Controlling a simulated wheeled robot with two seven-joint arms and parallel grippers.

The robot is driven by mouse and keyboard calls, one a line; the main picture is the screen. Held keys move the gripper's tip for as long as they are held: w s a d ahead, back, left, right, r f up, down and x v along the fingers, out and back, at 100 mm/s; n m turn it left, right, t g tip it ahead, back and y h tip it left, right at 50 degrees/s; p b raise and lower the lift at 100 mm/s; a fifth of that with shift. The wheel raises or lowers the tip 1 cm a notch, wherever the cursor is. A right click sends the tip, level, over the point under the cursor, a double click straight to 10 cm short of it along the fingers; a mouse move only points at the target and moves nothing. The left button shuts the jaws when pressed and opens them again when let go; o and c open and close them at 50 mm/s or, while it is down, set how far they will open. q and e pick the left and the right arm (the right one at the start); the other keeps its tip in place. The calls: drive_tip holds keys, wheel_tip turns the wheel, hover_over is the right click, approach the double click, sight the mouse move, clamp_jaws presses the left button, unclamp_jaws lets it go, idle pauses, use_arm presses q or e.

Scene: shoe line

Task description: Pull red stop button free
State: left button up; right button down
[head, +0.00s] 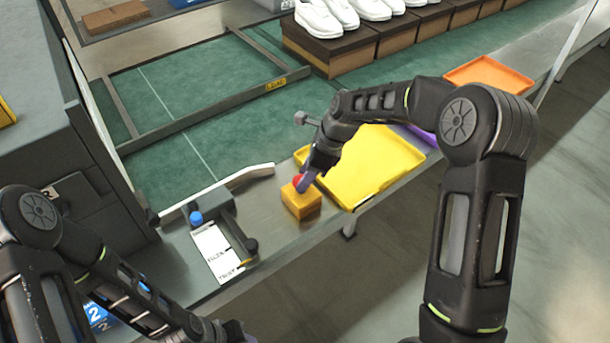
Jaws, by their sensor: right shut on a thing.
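The red stop button (296,180) sits on top of a small yellow-orange box (301,204) on the metal ledge, left of the yellow tray. My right gripper (302,184) reaches down from the right and is shut on the red button. Its fingers hide part of the button. I cannot tell from this view how far the button stands out of the box. My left gripper (236,331) is at the bottom edge, away from the box and partly cut off; its jaws do not show clearly.
A yellow tray (377,165) lies right of the box, with an orange tray (488,76) farther back. A labelled panel (216,251) with a blue knob (196,218) lies to the left. White shoes stand on brown boxes (345,48) beyond the green belt (205,90).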

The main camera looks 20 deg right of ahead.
drive_tip(key=shift+w+r, duration=0.1)
drive_tip(key=shift+r, duration=0.05)
drive_tip(key=c, duration=0.8)
unclamp_jaws()
drive_tip(key=shift+o, duration=0.2)
drive_tip(key=b+v, duration=0.1)
drive_tip(key=v, duration=0.6)
drive_tip(key=shift+d+r, duration=0.2)
drive_tip(key=shift+r, duration=0.15)
drive_tip(key=shift+s+f, duration=0.1)
drive_tip(key=shift+s, duration=0.1)
